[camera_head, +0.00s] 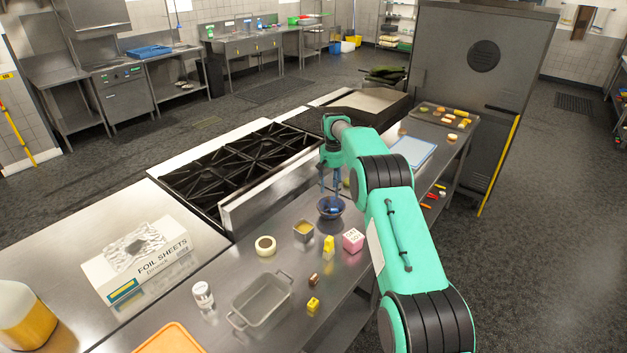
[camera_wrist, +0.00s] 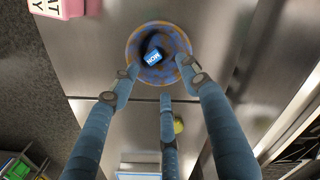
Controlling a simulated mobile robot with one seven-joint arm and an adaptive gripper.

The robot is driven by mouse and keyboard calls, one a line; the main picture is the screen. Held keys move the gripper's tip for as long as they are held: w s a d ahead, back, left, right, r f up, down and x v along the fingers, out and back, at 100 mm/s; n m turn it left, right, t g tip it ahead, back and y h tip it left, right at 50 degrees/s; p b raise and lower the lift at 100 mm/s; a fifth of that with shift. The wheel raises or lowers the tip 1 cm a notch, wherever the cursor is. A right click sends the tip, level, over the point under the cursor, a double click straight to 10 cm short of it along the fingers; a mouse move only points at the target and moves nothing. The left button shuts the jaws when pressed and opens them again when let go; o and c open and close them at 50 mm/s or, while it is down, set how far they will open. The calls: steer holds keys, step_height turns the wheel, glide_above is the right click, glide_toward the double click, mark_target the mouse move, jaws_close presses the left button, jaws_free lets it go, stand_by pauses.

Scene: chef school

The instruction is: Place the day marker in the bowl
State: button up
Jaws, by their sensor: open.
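A small dark-blue day marker (camera_wrist: 153,57) with a light label, which seems to read MON, lies inside the bowl (camera_wrist: 133,37). The bowl is round and blue with an orange-brown pattern and also shows on the steel counter in the head view (camera_head: 331,212). My gripper (camera_wrist: 160,76) has three blue fingers spread apart and pointing down at the bowl. In the head view my gripper (camera_head: 332,195) is right over the bowl. Nothing is held between the fingers. Whether a fingertip touches the rim is unclear.
A pink lettered block (camera_head: 352,241) stands near the bowl and also shows in the wrist view (camera_wrist: 58,8). The stove (camera_head: 240,165) lies behind a raised metal edge.

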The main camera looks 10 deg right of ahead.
steer(key=s+r+t+b, duration=0.1)
steer(key=s+r, duration=0.5)
steer(key=r, duration=0.4)
steer(key=s+r+t+b, duration=0.1)
steer(key=s+r+b, duration=0.1)
steer(key=s+r, duration=0.65)
steer(key=s+d+r+t+b, duration=0.1)
steer(key=s+r+b, duration=0.1)
steer(key=s+r, duration=1.3)
steer(key=s+t+b, duration=0.1)
steer(key=s+b, duration=0.1)
steer(key=s, duration=2.2)
steer(key=s+f+b, duration=0.1)
steer(key=s+f, duration=0.4)
steer(key=s, duration=0.4)
steer(key=s+f+t+b, duration=0.1)
steer(key=s+f, duration=0.5)
steer(key=s, duration=0.3)
steer(key=shift+s+d+t, duration=0.25)
steer(key=shift+d+t, duration=0.05)
